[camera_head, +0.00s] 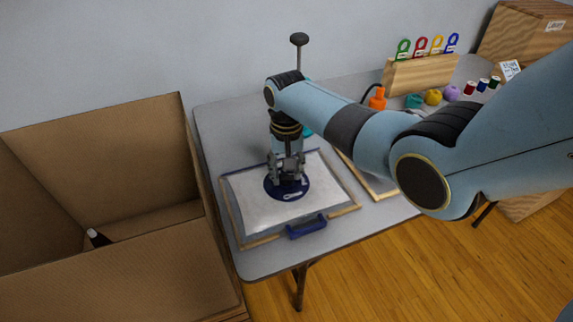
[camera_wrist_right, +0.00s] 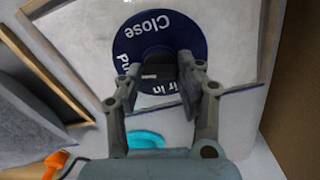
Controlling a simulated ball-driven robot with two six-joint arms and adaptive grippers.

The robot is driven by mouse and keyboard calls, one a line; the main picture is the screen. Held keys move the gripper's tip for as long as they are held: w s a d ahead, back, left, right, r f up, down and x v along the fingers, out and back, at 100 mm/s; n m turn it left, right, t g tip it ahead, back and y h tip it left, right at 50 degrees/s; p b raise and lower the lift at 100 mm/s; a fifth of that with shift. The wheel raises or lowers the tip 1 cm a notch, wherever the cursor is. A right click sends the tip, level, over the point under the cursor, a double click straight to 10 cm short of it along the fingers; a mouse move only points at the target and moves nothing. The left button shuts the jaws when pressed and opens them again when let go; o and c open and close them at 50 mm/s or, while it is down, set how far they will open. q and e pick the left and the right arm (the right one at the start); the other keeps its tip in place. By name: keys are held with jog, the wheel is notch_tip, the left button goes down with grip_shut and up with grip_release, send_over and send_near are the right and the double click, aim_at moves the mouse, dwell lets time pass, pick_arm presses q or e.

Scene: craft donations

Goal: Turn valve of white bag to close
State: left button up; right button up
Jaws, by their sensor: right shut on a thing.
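The white bag (camera_head: 248,205) lies flat on the grey table, with a clear margin and wooden strips at its edges. Its round dark blue valve (camera_head: 293,193) sits on top; in the right wrist view the valve disc (camera_wrist_right: 192,38) reads "Close", with other white lettering partly covered. My right gripper (camera_head: 287,177) points down over the valve. In the wrist view, its fingers (camera_wrist_right: 158,82) are shut on the dark raised knob at the disc's centre. The fingers hide part of the knob. My left gripper is not in view.
A dark blue clip (camera_head: 307,226) sits at the bag's front edge. A large open cardboard box (camera_head: 95,150) stands left of the table, with a dark bottle (camera_head: 98,238) inside. A wooden block (camera_head: 420,75) with coloured tags, yarn and spools are at the back right.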

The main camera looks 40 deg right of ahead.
jog(key=m+p, duration=0.1)
jog(key=m, duration=0.2)
jog(key=shift+r+p, duration=0.15)
jog(key=shift+p, duration=0.2)
jog(key=m+p, duration=0.1)
jog(key=m, duration=0.2)
jog(key=shift+m, duration=0.3)
jog(key=m+p, duration=0.1)
jog(key=m, duration=0.3)
jog(key=shift+p, duration=0.4)
jog(key=shift+m+p, duration=0.35)
jog(key=shift+m, duration=1.65)
jog(key=shift+f, duration=0.2)
jog(key=o, duration=1.2)
jog(key=shift+c, duration=0.2)
jog(key=shift+r, duration=0.15)
